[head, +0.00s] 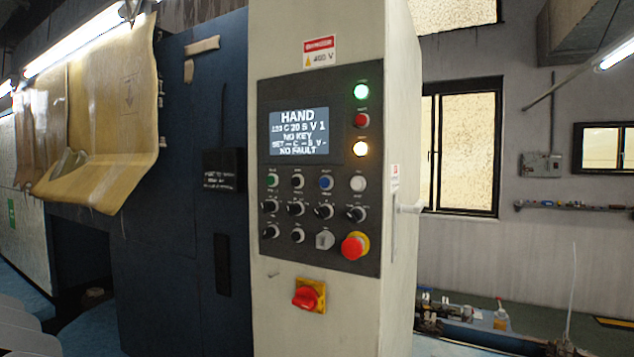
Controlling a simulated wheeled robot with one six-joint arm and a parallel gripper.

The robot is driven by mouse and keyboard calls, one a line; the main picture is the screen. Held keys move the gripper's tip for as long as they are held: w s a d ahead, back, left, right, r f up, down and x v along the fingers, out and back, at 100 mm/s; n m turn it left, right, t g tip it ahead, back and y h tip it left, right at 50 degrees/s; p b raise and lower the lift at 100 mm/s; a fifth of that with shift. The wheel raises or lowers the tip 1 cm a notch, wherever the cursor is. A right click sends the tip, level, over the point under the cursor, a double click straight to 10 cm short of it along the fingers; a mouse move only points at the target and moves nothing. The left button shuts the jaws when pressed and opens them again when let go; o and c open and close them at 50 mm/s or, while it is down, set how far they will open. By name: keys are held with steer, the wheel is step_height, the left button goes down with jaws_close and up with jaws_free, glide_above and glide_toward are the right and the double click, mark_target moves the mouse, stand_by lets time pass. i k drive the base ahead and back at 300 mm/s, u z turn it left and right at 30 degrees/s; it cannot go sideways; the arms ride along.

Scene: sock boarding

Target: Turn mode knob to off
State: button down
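A dark control panel (345,87) is set in the front of a pale cabinet in the head view. A row of black selector knobs (295,208) crosses it below the screen, with two more dark knobs (298,235) in the row beneath. Their labels are too small to read, so I cannot tell which is the mode knob or where its pointer stands. The lit screen (299,132) shows "HAND", "NO KEY" and "NO FAULT". My gripper is not in view.
A red emergency button (355,246) sits at the panel's lower right. A red rotary switch (306,297) on a yellow plate is below. Brown sheets (105,115) hang at left. A bench (470,325) stands at right.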

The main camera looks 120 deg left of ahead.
mark_target(355, 215)
steer(key=z, duration=0.95)
steer(key=i, duration=0.6)
steer(key=u, duration=5.1)
steer(key=i, duration=0.5)
steer(key=u, duration=0.05)
